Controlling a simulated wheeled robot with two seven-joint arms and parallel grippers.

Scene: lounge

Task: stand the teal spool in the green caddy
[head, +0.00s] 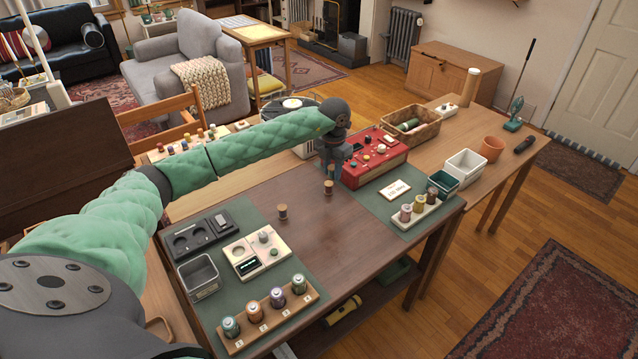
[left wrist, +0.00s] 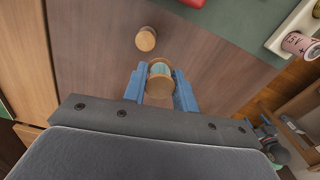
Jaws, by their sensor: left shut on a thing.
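The teal spool (left wrist: 159,76), with pale wooden ends and a teal band, sits between the blue fingers of my left gripper (left wrist: 160,88), which is shut on it. In the head view the left gripper (head: 331,168) is over the dark table, left of the red box, and largely hides the spool. The green caddy (head: 443,185), a small dark green open box, stands at the table's right end, apart from the gripper. My right gripper is not in view.
Two wooden-ended spools (head: 282,211) (head: 328,187) stand on the table. The table's middle front is clear.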

